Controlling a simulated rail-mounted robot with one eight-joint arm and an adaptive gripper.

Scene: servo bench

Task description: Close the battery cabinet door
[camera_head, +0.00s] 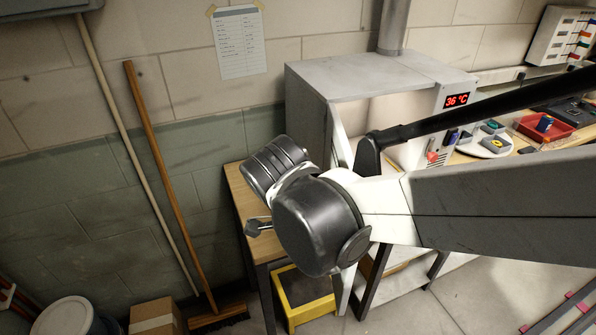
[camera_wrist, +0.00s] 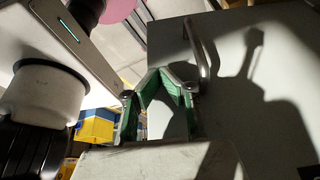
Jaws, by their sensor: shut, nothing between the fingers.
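The battery cabinet (camera_head: 318,88) is a pale grey box on the bench with a red 36 °C display. Its front opening shows a light interior, so the door stands open. My arm hides much of the front. In the wrist view a large flat grey panel, which looks like the door (camera_wrist: 225,100), fills the right side. A metal bar handle (camera_wrist: 205,48) stands out near its upper left edge. My gripper (camera_wrist: 160,82), with green finger pads, is shut and empty just below the handle in that picture. I cannot tell whether it touches the panel.
Two long poles, one a broom (camera_head: 165,170), lean on the left wall. A cardboard box (camera_head: 155,318) is on the floor. A red tray (camera_head: 545,127) and small parts lie on the bench at right.

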